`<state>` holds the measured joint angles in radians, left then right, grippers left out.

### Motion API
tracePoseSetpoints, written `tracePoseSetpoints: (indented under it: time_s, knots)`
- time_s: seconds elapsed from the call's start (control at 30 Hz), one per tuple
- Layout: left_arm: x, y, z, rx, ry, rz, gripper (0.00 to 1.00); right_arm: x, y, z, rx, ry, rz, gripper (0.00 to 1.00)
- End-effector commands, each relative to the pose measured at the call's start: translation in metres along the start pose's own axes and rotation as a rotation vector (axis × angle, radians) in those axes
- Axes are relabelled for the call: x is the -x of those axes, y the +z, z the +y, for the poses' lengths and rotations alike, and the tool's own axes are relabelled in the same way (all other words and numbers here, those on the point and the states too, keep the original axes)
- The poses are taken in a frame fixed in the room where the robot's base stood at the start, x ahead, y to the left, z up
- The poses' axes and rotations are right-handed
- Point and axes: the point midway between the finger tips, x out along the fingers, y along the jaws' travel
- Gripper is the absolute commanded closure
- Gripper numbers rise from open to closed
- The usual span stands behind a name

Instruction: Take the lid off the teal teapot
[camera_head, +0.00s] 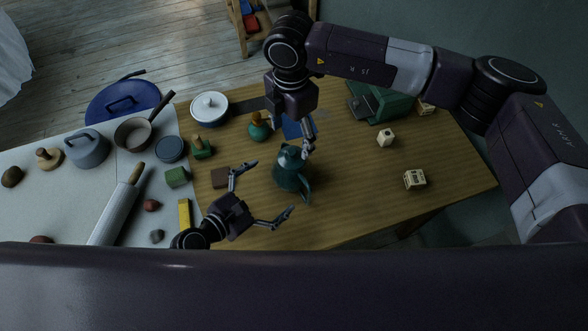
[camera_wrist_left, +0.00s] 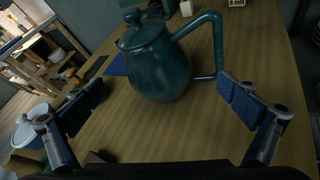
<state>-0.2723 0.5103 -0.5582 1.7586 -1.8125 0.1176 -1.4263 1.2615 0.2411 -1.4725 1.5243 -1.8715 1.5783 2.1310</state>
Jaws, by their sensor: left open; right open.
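The teal teapot (camera_head: 288,178) stands upright on the wooden table. It also shows in the left wrist view (camera_wrist_left: 158,72), with its handle toward the right. Its lid (camera_wrist_left: 137,34), topped by a small knob, sits on the pot. My left gripper (camera_head: 272,187) is open and empty, its fingers spread toward the pot from the lower left of the head view. My right gripper (camera_head: 307,138) is open over the top of the pot, beside the lid. In the head view it partly covers the pot's top; I cannot tell whether it touches the lid.
A green-and-orange piece (camera_head: 259,127) and a blue sheet (camera_head: 291,129) lie behind the pot. Cream blocks (camera_head: 386,138) are to the right, with a dark green box (camera_head: 384,103) farther back. A white surface (camera_head: 60,205) with pans and a rolling pin (camera_head: 116,209) is left.

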Motion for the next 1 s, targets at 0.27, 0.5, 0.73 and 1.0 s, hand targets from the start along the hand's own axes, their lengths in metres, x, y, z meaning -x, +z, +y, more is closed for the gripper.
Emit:
tracePoseSetpoints:
  time_s: [0.27,0.5,0.73,1.0]
  knots:
    - [-0.026,-0.002,-0.001,0.003,0.002,-0.002,0.00,-0.004,0.000,0.000,0.000,0.000,0.000,0.32]
    - [-0.062,-0.003,0.000,0.000,0.000,-0.001,0.00,-0.003,0.000,0.000,0.000,0.000,0.000,0.32]
    - [-0.079,-0.003,0.000,-0.001,0.001,0.000,0.00,-0.004,0.000,0.000,0.000,0.000,0.000,0.32]
    - [-0.080,-0.003,-0.001,0.000,0.000,0.000,0.00,-0.004,0.000,0.000,0.000,0.000,0.000,0.32]
